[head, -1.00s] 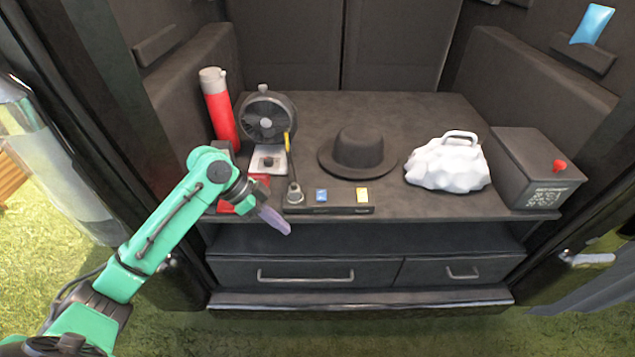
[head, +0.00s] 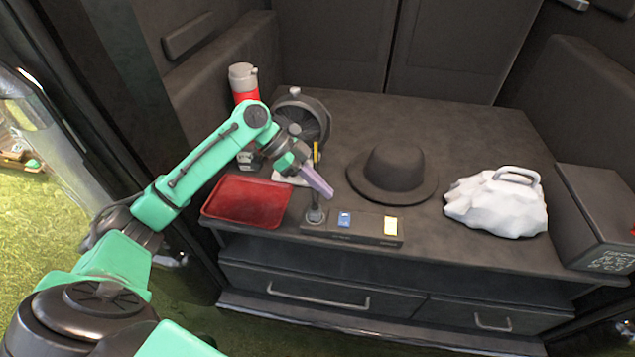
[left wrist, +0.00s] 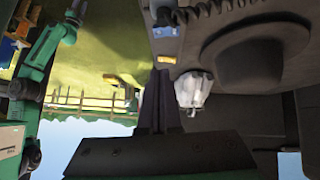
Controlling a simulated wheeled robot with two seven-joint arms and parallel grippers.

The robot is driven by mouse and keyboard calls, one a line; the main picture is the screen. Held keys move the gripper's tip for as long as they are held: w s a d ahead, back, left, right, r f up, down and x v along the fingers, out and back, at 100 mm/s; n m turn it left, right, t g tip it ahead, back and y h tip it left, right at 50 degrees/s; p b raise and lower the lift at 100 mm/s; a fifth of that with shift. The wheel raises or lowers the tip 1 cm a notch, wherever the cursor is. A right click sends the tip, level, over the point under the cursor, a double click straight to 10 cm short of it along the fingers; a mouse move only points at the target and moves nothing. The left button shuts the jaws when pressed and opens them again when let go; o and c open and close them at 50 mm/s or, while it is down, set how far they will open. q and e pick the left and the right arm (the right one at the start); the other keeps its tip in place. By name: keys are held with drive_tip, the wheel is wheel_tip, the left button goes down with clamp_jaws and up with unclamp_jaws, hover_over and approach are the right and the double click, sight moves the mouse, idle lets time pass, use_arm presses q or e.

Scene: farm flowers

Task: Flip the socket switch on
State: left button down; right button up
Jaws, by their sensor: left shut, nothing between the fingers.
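The dark socket strip (head: 365,230) lies along the front edge of the counter, with a grey plug (head: 315,214) at its left end, a blue piece (head: 344,219) in its middle and a yellow piece (head: 390,226) to the right. I cannot tell which of these is the switch or how it is set. My left gripper (head: 328,192) is shut and empty, its purple fingers slanting down just above and behind the plug end. In the left wrist view the shut fingers (left wrist: 160,78) point toward the strip (left wrist: 168,46). The right gripper is out of view.
A red tray (head: 245,202) lies left of the strip, under my arm. A fan (head: 305,115) and a red bottle (head: 244,84) stand behind. A dark hat (head: 393,175), a white bag (head: 497,204) and a dark box (head: 598,215) stand to the right. Drawers are below.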

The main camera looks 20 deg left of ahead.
use_arm(q)
hover_over(349, 220)
drive_tip(key=s+a, duration=0.1)
drive_tip(key=a, duration=0.1)
drive_tip(key=f, duration=0.4)
drive_tip(key=shift+s+a, duration=0.15)
drive_tip(key=shift+a, duration=0.05)
wheel_tip(349, 220, down, 3)
drive_tip(key=shift+s+r+p, duration=0.1)
drive_tip(key=shift+s+p, duration=0.05)
drive_tip(key=shift+p, duration=0.15)
drive_tip(key=shift+s+a+f, duration=0.1)
drive_tip(key=shift+f, duration=0.45)
drive_tip(key=shift+f, duration=0.25)
drive_tip(key=shift+s, duration=0.15)
drive_tip(key=shift+w+a+r, duration=0.15)
drive_tip(key=shift+w+r, duration=0.05)
drive_tip(key=shift+w, duration=0.65)
